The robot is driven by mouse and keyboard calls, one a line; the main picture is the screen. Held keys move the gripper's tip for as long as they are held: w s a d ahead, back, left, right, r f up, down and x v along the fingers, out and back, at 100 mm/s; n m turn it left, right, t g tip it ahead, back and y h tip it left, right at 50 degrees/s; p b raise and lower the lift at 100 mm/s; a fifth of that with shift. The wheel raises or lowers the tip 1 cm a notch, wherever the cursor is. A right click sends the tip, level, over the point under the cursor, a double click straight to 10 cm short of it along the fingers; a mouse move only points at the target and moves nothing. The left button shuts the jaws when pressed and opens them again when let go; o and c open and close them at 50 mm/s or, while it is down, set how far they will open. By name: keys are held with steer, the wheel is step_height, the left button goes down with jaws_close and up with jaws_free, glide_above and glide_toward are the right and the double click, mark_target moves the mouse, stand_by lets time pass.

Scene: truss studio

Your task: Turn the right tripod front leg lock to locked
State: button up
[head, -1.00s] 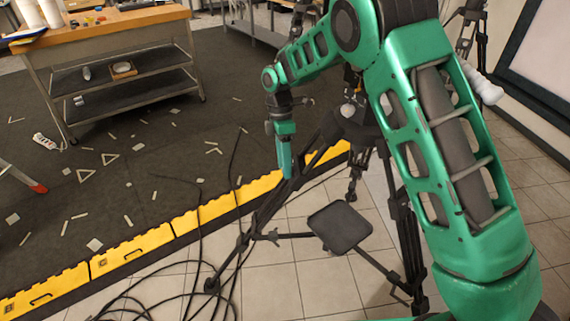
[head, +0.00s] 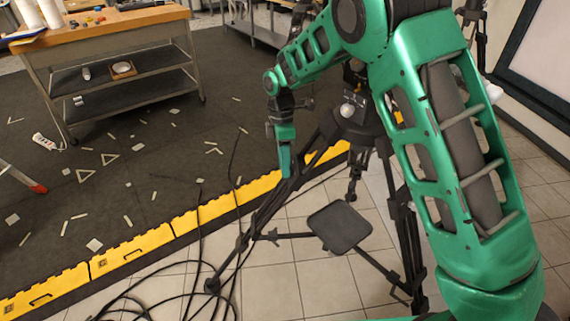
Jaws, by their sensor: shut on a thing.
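A black tripod (head: 358,127) stands in the middle of the head view with its legs spread on the tiles. Its front leg (head: 257,222) slants down to the lower left. My gripper (head: 285,172) is at the upper part of this leg, its green fingers pointing down. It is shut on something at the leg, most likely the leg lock. The lock itself is hidden or too small to make out, so its position cannot be told.
A dark square tray (head: 339,227) sits between the tripod legs. Black cables (head: 190,262) lie loose on the floor at the lower left. A yellow ramp edge (head: 205,210) borders the dark mat. A wooden-topped workbench (head: 105,28) stands at the upper left.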

steer(key=m+t, duration=0.2)
steer(key=t, duration=0.2)
steer(key=shift+s+r, duration=0.1)
steer(key=shift+s, duration=0.05)
steer(key=m+t, duration=0.2)
steer(key=t, duration=0.1)
steer(key=shift+s, duration=0.25)
steer(key=m+t, duration=0.1)
steer(key=m+t+h, duration=0.1)
steer(key=t, duration=0.2)
steer(key=shift+s+a+f+m+h, duration=0.2)
steer(key=shift+s+f+m+h, duration=0.1)
steer(key=shift+f+m, duration=0.1)
steer(key=shift+f+m+t+h, duration=0.1)
steer(key=shift+m+t+h, duration=0.6)
steer(key=shift+m+t, duration=0.5)
steer(key=o, duration=1)
steer(key=shift+t, duration=0.3)
steer(key=shift+o, duration=0.2)
steer(key=shift+s, duration=0.15)
